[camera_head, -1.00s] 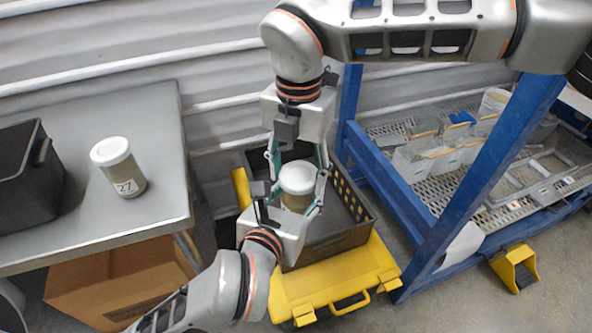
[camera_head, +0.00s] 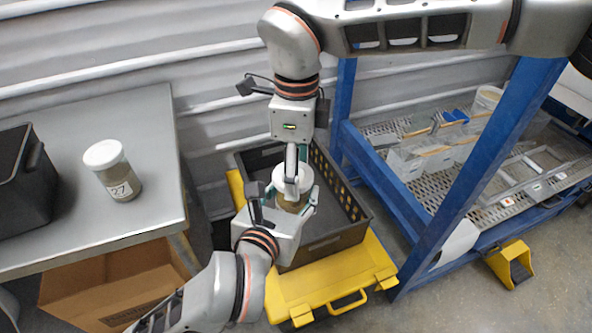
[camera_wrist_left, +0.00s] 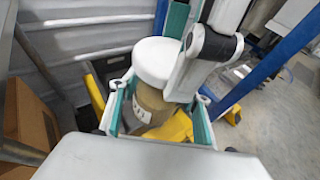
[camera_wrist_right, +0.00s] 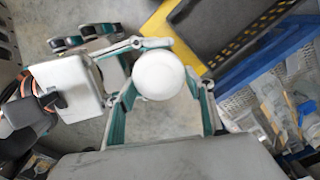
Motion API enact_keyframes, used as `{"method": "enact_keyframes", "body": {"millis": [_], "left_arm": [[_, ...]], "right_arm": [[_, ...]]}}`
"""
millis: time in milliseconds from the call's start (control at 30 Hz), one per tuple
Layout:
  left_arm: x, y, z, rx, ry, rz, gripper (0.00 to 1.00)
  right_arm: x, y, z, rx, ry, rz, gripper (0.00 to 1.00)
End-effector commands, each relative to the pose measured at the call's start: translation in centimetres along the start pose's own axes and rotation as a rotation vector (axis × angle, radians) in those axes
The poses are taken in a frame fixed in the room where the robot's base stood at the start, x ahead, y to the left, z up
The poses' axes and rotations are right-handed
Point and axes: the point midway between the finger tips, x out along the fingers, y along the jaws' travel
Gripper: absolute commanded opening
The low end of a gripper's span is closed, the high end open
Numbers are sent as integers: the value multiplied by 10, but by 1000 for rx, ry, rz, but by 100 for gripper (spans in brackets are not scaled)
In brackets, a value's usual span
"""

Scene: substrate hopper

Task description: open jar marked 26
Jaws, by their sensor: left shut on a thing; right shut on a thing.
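A jar with a white lid (camera_head: 280,181) and a tan body (camera_wrist_left: 152,104) is held upright between my two grippers, above a dark crate. My left gripper (camera_head: 289,202) is shut around the jar's body from below. My right gripper (camera_head: 292,180) comes from above and is shut on the lid; one of its fingers covers part of it. The lid sits on the body, and it also shows in the right wrist view (camera_wrist_right: 159,74). A label on the body is partly visible in the left wrist view, its number unreadable. A second jar, marked 27 (camera_head: 112,170), stands on the grey table.
The dark crate (camera_head: 335,243) rests on a yellow case (camera_head: 330,290). The grey table (camera_head: 60,245) holds a black bin (camera_head: 22,180) at left; a cardboard box (camera_head: 110,285) is below. A blue-framed rack (camera_head: 430,235) with containers stands at right.

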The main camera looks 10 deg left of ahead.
Motion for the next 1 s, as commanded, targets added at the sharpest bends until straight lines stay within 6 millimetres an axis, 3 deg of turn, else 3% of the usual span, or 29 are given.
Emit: {"method": "enact_keyframes", "body": {"millis": [700,833,1000], "left_arm": [[-1,0,2,0,-6,0,0],[-1,0,2,0,-5,-1,0],[-1,0,2,0,-5,-1,0]], "right_arm": [[-1,-8,5,-1231,7,-7,27],[-1,-8,6,-1353,7,-8,27],[-1,-8,7,-1357,6,-8,27]]}}
